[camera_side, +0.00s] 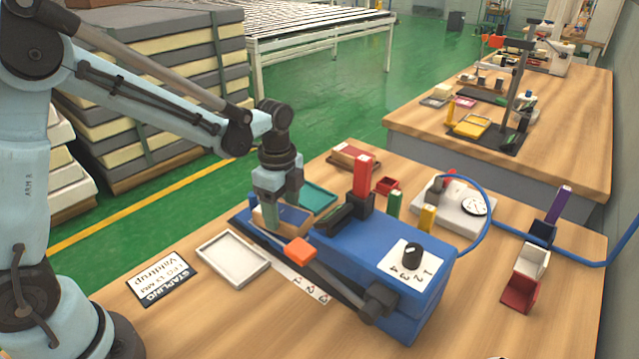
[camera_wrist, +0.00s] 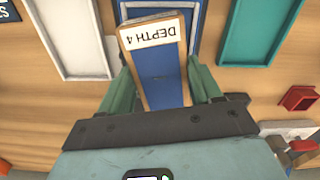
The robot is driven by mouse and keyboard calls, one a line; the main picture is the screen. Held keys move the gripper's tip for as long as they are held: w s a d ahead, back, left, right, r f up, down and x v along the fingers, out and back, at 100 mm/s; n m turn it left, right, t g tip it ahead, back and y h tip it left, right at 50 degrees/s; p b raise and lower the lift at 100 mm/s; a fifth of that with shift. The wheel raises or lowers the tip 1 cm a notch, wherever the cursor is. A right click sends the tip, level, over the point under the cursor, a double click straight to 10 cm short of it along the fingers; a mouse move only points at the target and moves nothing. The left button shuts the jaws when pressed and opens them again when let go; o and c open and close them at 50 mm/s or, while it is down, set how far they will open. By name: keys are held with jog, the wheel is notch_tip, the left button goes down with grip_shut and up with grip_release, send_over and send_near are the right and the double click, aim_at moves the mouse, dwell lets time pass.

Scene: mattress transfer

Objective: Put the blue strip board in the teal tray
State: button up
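The blue strip board (camera_wrist: 160,75) has a wooden edge and a white label reading "DEPTH 4" at one end. My gripper (camera_wrist: 160,78) has one green finger along each long side of the board and appears shut on it. The board looks tilted in the wrist view. In the side view the board (camera_side: 288,215) is at the left end of the blue fixture (camera_side: 400,262), under my gripper (camera_side: 278,200); whether it touches the fixture is unclear. The teal tray (camera_side: 318,197) lies just behind and appears empty; it also shows at upper right in the wrist view (camera_wrist: 258,30).
An empty white tray (camera_side: 232,258) lies in front of the fixture, beside a printed sign (camera_side: 162,279). A red block (camera_side: 362,177), a small red bin (camera_side: 387,185) and a green block (camera_side: 394,203) stand behind the fixture. An orange-tipped lever (camera_side: 300,250) runs along its front.

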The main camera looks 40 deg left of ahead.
aim_at(282, 212)
jog(key=c, duration=0.5)
notch_tip(282, 212, up, 9)
jog(key=shift+c, duration=0.2)
jog(key=w+a+f+m, duration=0.15)
jog(key=w+a, duration=0.35)
jog(key=w, duration=0.7)
jog(key=shift+m, duration=0.35)
jog(key=f, duration=0.9)
jog(key=shift+w+f, duration=0.2)
jog(key=shift+w, duration=0.05)
